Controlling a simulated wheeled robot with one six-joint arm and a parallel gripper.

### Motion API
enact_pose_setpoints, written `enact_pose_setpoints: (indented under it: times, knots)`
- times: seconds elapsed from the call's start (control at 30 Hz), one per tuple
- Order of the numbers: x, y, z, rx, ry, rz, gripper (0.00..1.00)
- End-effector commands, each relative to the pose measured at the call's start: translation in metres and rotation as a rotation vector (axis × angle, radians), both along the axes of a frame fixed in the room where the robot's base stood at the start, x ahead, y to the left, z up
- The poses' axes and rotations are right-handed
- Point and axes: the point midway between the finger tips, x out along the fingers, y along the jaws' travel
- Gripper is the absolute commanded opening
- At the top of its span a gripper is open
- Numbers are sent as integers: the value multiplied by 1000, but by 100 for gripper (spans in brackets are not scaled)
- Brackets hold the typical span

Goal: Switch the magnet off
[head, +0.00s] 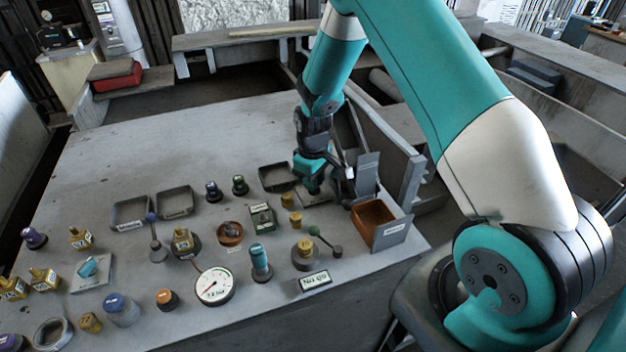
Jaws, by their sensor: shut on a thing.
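My gripper (313,183) points down at the right back part of the grey table (225,145), low over a flat grey plate (318,199). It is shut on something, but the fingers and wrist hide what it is. A dark part with a pale tip (348,173) stands just right of the gripper; I cannot tell whether they touch. No thing in view is clearly readable as the magnet or its switch.
An orange-brown bin (373,220) and an upright grey plate (367,172) stand right of the gripper. A dark tray (277,177) is close on its left. A round gauge (214,286), a blue-topped cylinder (260,262) and several labelled parts crowd the front. The back left tabletop is clear.

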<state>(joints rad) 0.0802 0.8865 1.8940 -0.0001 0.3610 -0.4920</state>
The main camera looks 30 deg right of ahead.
Motion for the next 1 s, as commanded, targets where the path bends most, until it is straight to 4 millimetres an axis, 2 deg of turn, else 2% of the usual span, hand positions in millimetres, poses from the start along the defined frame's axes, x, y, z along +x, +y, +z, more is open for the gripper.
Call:
enact_pose_setpoints:
  times: [0.03, 0.07, 0.1, 0.13, 0.17, 0.53, 1.0]
  knots:
    - [0, 0, 0, 0, 0, -1, 0]
    - [0, 0, 0, 0, 0, -1, 16]
    - [0, 0, 0, 0, 0, -1, 25]
    - [0, 0, 0, 0, 0, -1, 32]
    - [0, 0, 0, 0, 0, -2, 34]
    - [0, 0, 5, 0, 0, -3, 34]
    - [0, 0, 45, 0, 0, -4, 34]
